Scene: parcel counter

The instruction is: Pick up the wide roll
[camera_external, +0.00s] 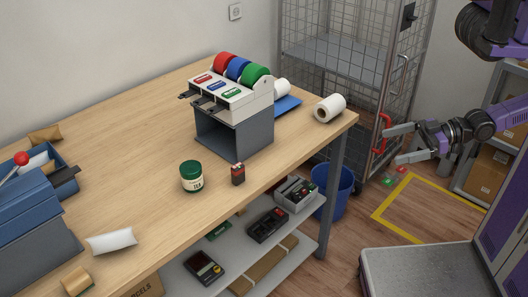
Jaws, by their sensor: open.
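A wide white roll (330,108) lies on its side near the right corner of the wooden table (130,140), its round end with a hole facing left. Another white roll (281,88) sits further back, partly hidden behind the tape dispenser. My gripper (387,143) is at the right, off the table's right end, with its fingers pointing left. It is open with nothing between its fingers, and apart from the wide roll.
A tape dispenser (232,92) with red, blue and green rolls stands on a grey stand left of the wide roll. A blue pad (288,105) lies between them. A wire cage (340,50) stands behind.

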